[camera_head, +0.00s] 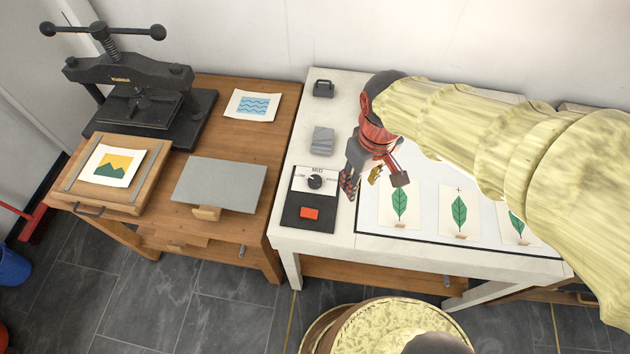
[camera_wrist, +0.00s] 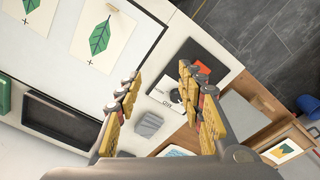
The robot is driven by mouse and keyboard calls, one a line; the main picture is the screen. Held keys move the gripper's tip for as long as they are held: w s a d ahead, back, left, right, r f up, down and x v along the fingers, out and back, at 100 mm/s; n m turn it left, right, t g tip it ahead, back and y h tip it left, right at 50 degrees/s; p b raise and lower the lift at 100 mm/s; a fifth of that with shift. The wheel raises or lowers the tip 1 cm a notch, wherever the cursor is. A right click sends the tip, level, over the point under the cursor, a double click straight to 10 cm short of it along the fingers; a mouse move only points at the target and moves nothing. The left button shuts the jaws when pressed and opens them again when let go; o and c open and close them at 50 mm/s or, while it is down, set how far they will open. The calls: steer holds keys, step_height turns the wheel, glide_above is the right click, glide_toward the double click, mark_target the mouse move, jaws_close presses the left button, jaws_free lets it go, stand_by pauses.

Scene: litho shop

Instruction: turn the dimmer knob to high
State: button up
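The dimmer knob (camera_head: 315,181) is a round black dial on a white plate marked MID, on a dark control panel (camera_head: 302,222) at the left part of the white table. Small labels flank it, too small to read surely. My gripper (camera_head: 375,181) is to the right of the knob, above the table, open and apart from it. In the wrist view my open fingers (camera_wrist: 161,76) show with nothing between their tips. The panel (camera_wrist: 205,55) lies beyond them, its knob partly hidden near the right finger.
A red button (camera_head: 309,213) sits on the panel in front of the knob. A grey block (camera_head: 322,141) and a dark clip-like object (camera_head: 323,88) lie behind it. Leaf prints (camera_head: 399,206) lie to the right. A wooden table (camera_head: 235,143) with a press stands left.

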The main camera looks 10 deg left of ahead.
mark_target(315, 179)
steer(key=shift+o, duration=1.1)
steer(key=w+a+f+n, duration=0.1)
steer(key=a+f+n, duration=0.1)
steer(key=a+f, duration=0.1)
steer(key=w+a+f+n+g+b, duration=0.1)
steer(key=w+a+f+n, duration=0.1)
steer(key=a+f+n, duration=0.1)
steer(key=w+a+f+n, duration=0.2)
steer(key=a+f, duration=0.1)
steer(key=shift+w+a+f+n+h, duration=0.1)
steer(key=shift+a+f+n+h, duration=0.2)
steer(key=shift+n+h, duration=0.1)
steer(key=shift+w+a+f+n, duration=0.25)
steer(key=shift+w+a+n, duration=0.4)
steer(key=shift+w+n, duration=0.3)
steer(key=w+r+n, duration=0.1)
steer(key=w+a+r+n, duration=0.1)
steer(key=n, duration=0.1)
steer(key=shift+w, duration=0.1)
steer(key=shift+f+n, duration=0.1)
steer(key=shift+n, duration=0.95)
steer(key=shift+f+b, duration=0.3)
steer(key=shift+f, duration=0.25)
step_height(315, 179, down, 7)
steer(key=shift+r+b, duration=0.15)
steer(key=shift+b, duration=0.9)
steer(key=c, duration=0.3)
steer(key=c, duration=0.8)
steer(key=shift+c, duration=0.3)
